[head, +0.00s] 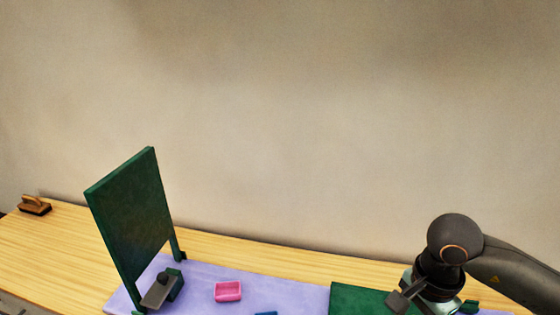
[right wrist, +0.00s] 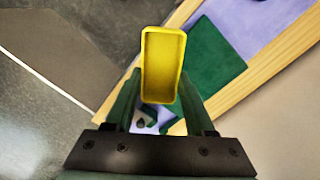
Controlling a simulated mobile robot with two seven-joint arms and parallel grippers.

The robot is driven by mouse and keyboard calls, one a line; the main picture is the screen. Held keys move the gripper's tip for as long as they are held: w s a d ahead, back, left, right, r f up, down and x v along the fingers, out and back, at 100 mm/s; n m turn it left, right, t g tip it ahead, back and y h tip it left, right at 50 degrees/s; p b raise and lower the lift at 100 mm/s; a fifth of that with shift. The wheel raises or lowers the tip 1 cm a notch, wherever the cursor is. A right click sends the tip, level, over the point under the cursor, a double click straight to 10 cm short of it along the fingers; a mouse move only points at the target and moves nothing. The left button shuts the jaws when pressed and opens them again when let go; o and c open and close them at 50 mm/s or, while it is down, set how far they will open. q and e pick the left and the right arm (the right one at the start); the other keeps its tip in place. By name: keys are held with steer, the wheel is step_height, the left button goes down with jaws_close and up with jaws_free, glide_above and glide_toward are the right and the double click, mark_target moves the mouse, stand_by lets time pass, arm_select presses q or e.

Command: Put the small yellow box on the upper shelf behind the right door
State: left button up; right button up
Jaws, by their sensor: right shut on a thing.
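In the right wrist view, my right gripper (right wrist: 160,82) is shut on the small yellow box (right wrist: 163,65), which sits between its two fingers with a hollow, rimmed face toward the camera. The box does not show in the head view, where my right arm comes in at the right edge. A dark green panel (head: 130,215) stands upright at the left of the head view. Another green panel (head: 355,298) lies low at the right, partly behind my arm. No upper shelf can be made out. My left gripper does not show.
A pink box (head: 228,291) rests on the lavender surface (head: 195,275) between the panels. A blue thing (head: 266,313) is cut off below it. A brown brush-like object (head: 35,205) lies far left on the wooden table (head: 55,250). A plain wall (head: 300,130) stands behind.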

steer(key=n, duration=0.2)
steer(key=a+r+n, duration=0.1)
steer(key=n, duration=0.3)
steer(key=shift+w+a+r+p, duration=0.2)
steer(key=shift+r+p, duration=0.1)
steer(key=shift+p, duration=0.1)
steer(key=n, duration=0.4)
steer(key=shift+w+a+r, duration=0.1)
steer(key=shift+a+r, duration=0.15)
steer(key=shift+r, duration=0.15)
steer(key=n, duration=0.3)
steer(key=shift+a+r+n+p, duration=0.3)
steer(key=shift+r+n+p, duration=0.05)
steer(key=shift+n, duration=0.05)
